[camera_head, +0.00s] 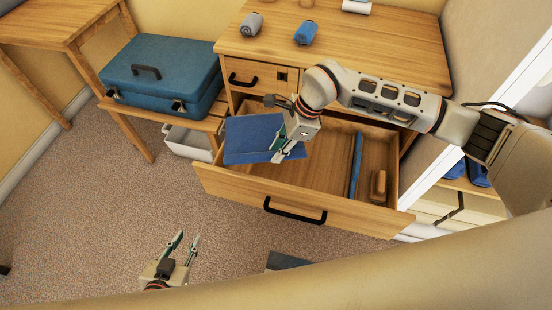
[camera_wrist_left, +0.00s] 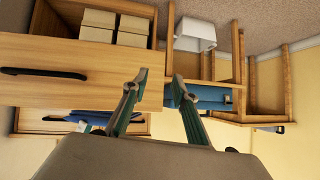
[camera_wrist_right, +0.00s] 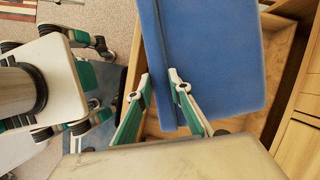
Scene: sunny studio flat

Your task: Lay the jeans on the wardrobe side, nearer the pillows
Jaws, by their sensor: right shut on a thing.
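The blue jeans, folded flat (camera_head: 248,139), hang over the left part of the open drawer. My right gripper (camera_head: 283,150) is shut on one edge of them. In the right wrist view the jeans (camera_wrist_right: 215,55) fill the upper middle, with the fingertips (camera_wrist_right: 160,80) at their near edge and the drawer behind. My left gripper (camera_head: 183,245) is open and empty above the carpet, in front of the drawer. Its spread fingers show in the left wrist view (camera_wrist_left: 158,82). No pillows are in view, and I cannot make out a wardrobe for certain.
The open drawer (camera_head: 300,205) holds a blue strip (camera_head: 356,165) and a wooden brush-like block (camera_head: 378,186). A blue suitcase (camera_head: 165,75) lies on a bench at left. Rolled grey (camera_head: 251,24) and blue (camera_head: 305,32) cloths lie on the dresser top.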

